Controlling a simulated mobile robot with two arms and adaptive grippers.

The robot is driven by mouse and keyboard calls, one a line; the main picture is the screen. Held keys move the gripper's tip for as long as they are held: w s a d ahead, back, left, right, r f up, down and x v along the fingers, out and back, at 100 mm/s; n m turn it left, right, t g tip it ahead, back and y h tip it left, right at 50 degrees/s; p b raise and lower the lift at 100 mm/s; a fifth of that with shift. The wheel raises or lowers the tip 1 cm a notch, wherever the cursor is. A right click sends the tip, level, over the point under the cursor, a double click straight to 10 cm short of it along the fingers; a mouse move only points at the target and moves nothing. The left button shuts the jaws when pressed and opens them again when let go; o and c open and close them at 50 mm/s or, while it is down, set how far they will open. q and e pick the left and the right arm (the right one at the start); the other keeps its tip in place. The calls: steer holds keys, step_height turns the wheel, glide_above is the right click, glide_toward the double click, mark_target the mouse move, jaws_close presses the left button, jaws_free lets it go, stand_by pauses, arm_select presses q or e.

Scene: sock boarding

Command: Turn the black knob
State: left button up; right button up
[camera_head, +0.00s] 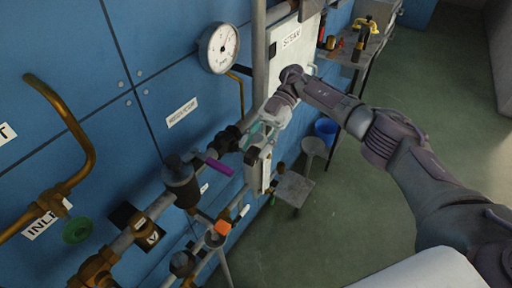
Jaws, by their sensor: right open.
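My right gripper (258,136) reaches in from the right and is open. Its fingers point down and left, close over the top of a small pale box (264,170) on the pipework. A dark round fitting (229,139) sits on the pipe just left of the fingers. A small dark part (251,156) shows on the box's left side below the fingertips; I cannot tell whether either is the black knob. The fingers hide part of this area, and I cannot see whether they touch anything. My left gripper is not in view.
A blue panel carries a round gauge (219,48), a purple lever (219,167), a green handwheel (77,230), an orange cap (222,228) and copper pipes (75,140). A "STEAM" cabinet (292,62) stands behind my wrist. Green floor (330,225) lies open at the right.

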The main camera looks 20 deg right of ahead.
step_height(320, 180, up, 9)
steer(key=shift+r, duration=0.1)
stand_by(0.6)
